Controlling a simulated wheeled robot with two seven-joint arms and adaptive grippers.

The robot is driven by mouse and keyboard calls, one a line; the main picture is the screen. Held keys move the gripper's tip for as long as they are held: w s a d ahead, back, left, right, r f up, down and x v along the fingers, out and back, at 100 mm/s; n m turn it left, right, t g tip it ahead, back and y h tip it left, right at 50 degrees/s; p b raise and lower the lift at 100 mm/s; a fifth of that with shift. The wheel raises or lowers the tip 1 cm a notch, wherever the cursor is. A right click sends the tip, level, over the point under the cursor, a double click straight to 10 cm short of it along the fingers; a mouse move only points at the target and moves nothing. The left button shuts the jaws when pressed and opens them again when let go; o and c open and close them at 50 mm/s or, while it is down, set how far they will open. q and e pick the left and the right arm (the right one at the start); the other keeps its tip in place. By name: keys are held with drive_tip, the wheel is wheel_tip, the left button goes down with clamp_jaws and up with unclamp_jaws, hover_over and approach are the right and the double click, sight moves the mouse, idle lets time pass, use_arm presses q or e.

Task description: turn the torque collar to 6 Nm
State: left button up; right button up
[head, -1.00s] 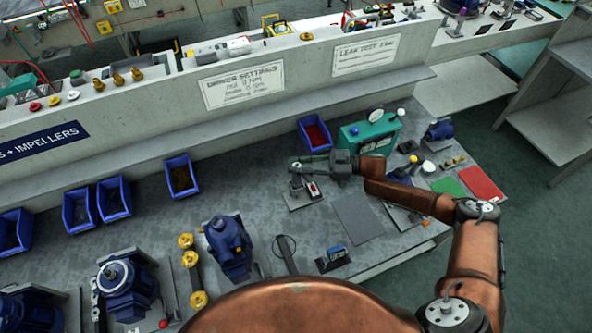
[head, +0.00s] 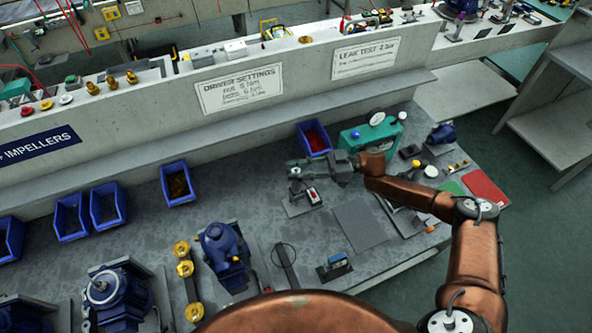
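A small grey stand (head: 296,208) on the bench holds an upright driver, and a small red-and-white part (head: 313,196) sits at the stand's right side. My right gripper (head: 296,171) reaches in from the right, level, with its fingertips at the top of the driver. A small pale spot shows between or just under the fingertips. The torque collar is too small and too covered by the fingers to make out, and so is its setting. I cannot tell whether the fingers are closed on it. My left gripper is out of view.
A driver settings sign (head: 240,88) hangs on the wall behind; its numbers are blurred. A red-filled blue bin (head: 314,137) and a teal gauge unit (head: 372,134) stand just behind my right gripper. A grey mat (head: 360,224) lies clear in front. Blue pumps (head: 222,252) stand to the left.

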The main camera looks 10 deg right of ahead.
drive_tip(key=shift+o, duration=1.3)
drive_tip(key=d, duration=1.2)
drive_tip(key=shift+s, duration=0.4)
